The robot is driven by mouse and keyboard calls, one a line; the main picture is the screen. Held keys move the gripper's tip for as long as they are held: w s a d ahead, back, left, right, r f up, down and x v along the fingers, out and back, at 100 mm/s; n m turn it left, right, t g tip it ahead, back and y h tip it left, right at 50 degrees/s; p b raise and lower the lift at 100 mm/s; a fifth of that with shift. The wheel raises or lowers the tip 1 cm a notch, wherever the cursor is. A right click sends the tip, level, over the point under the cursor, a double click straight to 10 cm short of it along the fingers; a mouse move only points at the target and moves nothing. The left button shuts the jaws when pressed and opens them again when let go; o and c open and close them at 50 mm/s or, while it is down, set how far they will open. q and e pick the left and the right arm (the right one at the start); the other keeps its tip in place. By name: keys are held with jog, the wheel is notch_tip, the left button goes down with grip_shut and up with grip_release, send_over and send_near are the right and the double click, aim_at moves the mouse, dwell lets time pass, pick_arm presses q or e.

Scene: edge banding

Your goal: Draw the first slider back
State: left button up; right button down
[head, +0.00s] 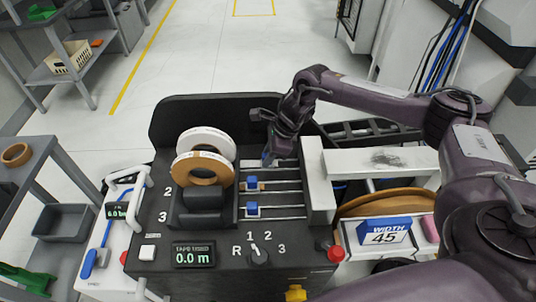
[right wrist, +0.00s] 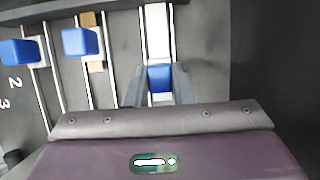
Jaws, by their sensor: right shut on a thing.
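The first slider is a blue block on the far rail of the black machine (head: 225,262). In the head view it shows as a small bit of blue (head: 267,159) under my right gripper (head: 268,152). In the right wrist view my right gripper (right wrist: 160,82) is shut on the first slider's blue block (right wrist: 160,76), one finger on each side. The second slider (head: 252,183) and third slider (head: 252,210) sit on the nearer rails, left of the gripper in the right wrist view. My left gripper is not in view.
Tape rolls (head: 203,168) stand left of the rails. A white block (head: 318,180) stands close to the right of the rails.

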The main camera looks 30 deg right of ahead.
jog(key=a, duration=0.1)
jog(key=w+a+b, duration=0.1)
jog(key=w+a, duration=0.1)
jog(key=a, duration=0.1)
jog(key=shift+a+b, duration=0.1)
jog(key=shift+b, duration=0.3)
jog(key=shift+r, duration=0.1)
jog(key=c, duration=1.7)
grip_release()
jog(key=o, duration=0.5)
jog(key=shift+w+a, duration=0.1)
jog(key=shift+a, duration=0.05)
jog(key=shift+c, duration=0.2)
